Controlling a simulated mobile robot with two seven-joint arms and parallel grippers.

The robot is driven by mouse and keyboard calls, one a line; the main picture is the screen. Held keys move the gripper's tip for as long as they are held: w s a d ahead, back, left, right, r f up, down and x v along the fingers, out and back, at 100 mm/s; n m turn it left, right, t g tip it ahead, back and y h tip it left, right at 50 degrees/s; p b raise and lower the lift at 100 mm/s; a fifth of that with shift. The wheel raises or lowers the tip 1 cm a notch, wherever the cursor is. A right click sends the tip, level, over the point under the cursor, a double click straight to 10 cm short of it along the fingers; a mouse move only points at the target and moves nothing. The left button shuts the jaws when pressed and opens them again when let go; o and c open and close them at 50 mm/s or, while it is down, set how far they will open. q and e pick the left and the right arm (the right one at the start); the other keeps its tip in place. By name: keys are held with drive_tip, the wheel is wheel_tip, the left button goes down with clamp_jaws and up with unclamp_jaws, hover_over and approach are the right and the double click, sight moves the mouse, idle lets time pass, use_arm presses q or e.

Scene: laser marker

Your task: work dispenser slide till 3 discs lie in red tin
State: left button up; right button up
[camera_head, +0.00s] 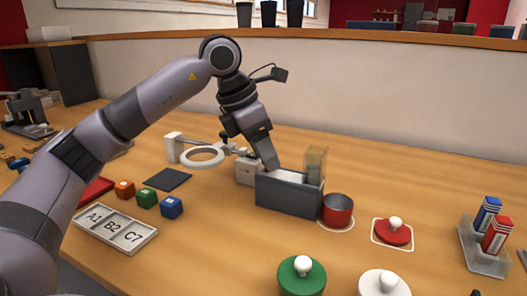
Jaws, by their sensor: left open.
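The dispenser (288,198) is a dark grey box with a pale top and a clear upright tube (316,163) at its right end. The red tin (337,212) stands on a white-outlined spot just right of it. The tin is open at the top, but I cannot make out any discs inside. My left gripper (270,164) points down at the left end of the dispenser's top. It is open; its fingers are seen edge-on, and whether they touch the slide is unclear. The slide is not clearly distinguishable. My right gripper is not in view.
Red (393,233), green (302,277) and white (384,285) knobbed lids lie to the right and front. A ring-shaped stand (202,156) is behind left. Orange, green and blue cubes and a labelled tray (115,229) lie left. A clear holder (484,250) stands far right.

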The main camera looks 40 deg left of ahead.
sight(294, 176)
use_arm(q)
clamp_jaws()
drive_tip(key=shift+w+d+p, duration=0.2)
drive_tip(key=shift+d, duration=0.55)
drive_tip(key=shift+w+d+p, duration=0.15)
drive_tip(key=shift+d+p, duration=0.05)
drive_tip(key=shift+d, duration=0.5)
drive_tip(key=shift+w+d+p, duration=0.2)
drive_tip(key=shift+d, duration=0.55)
unclamp_jaws()
drive_tip(key=shift+d, duration=0.1)
